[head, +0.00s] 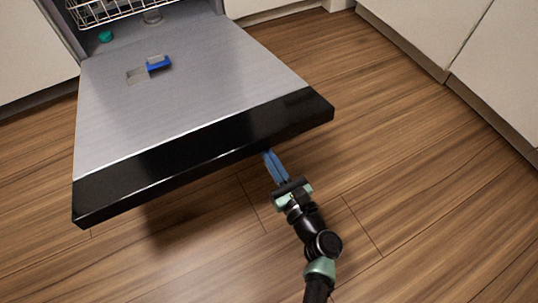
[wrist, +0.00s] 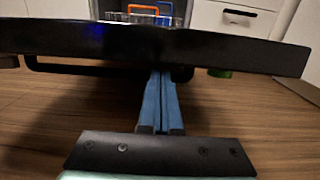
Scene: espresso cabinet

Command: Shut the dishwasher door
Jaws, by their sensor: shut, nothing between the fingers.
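The dishwasher door (head: 185,90) is folded down, open, with its inner metal face up and a black strip along its free edge. In the wrist view the door's black edge (wrist: 230,52) spans the picture from left to right. My gripper (head: 267,153) has its blue fingers together and empty. Their tips reach the front edge of the door, right of its middle, and are partly hidden under it. In the wrist view the fingers (wrist: 162,85) point forward to just below the edge. I cannot tell whether they touch the door.
A dish rack (head: 105,10) sits inside the dishwasher, behind the door. White cabinets (head: 415,35) stand on the right, and another cabinet front (head: 35,50) is on the left. The wooden floor (head: 420,190) is clear to the right of the door.

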